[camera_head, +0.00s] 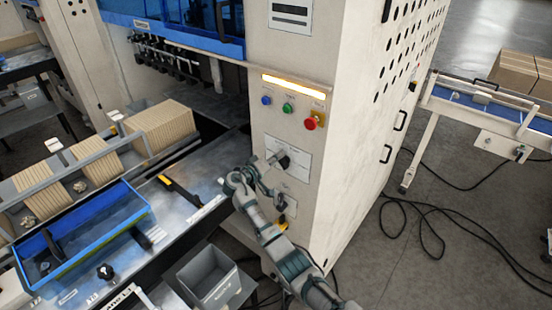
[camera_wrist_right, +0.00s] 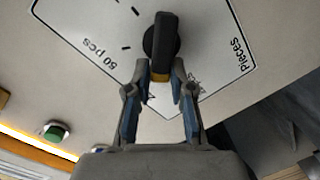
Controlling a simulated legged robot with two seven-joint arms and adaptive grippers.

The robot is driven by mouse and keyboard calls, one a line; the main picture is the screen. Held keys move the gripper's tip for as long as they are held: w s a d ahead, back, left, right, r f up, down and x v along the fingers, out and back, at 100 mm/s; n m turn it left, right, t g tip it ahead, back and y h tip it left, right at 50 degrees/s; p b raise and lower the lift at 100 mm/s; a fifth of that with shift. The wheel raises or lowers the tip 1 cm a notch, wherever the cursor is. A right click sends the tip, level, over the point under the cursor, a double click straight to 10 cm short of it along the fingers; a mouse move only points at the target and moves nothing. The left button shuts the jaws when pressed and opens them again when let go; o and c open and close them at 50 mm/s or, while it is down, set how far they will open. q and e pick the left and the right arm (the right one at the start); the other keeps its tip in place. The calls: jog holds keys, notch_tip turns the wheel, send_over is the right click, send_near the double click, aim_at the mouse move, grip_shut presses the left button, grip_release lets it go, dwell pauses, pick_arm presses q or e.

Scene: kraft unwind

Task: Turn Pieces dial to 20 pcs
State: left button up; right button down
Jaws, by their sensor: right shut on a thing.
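The Pieces dial is a black knob on a white label plate on the machine's front; it shows in the head view (camera_head: 284,161) and larger in the right wrist view (camera_wrist_right: 162,40). The label plate (camera_wrist_right: 215,70) reads "Pieces" and "50 pcs", upside down in the wrist view, with black tick marks. My right gripper (camera_wrist_right: 160,78) has its two fingers on either side of the knob's near end, by an orange patch. The fingers hide part of the scale. My left gripper is not in view.
Above the dial are a blue button (camera_head: 266,100), a green button (camera_head: 288,107) and a red knob (camera_head: 311,123) under a lit strip. Another black knob (camera_head: 281,203) sits below. A blue tray (camera_head: 100,223), a grey bin (camera_head: 208,276) and cardboard stacks are at left.

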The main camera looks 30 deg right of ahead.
jog(key=n, duration=0.2)
jog(key=f+n, duration=0.1)
jog(key=shift+w+a+f+n+g, duration=0.1)
jog(key=shift+w+a+n+g, duration=0.1)
jog(key=shift+n+g, duration=0.2)
jog(key=n, duration=0.2)
jog(key=f+n, duration=0.1)
jog(key=n, duration=0.1)
jog(key=shift+w+h, duration=0.15)
jog(key=shift+h, duration=0.25)
jog(key=shift+c, duration=2.3)
grip_release()
jog(key=shift+r, duration=0.1)
jog(key=shift+s+f+v, duration=0.1)
jog(key=shift+s+v, duration=0.05)
jog(key=shift+v, duration=1.35)
jog(key=shift+s+f+v, duration=0.1)
jog(key=shift+v, duration=1.35)
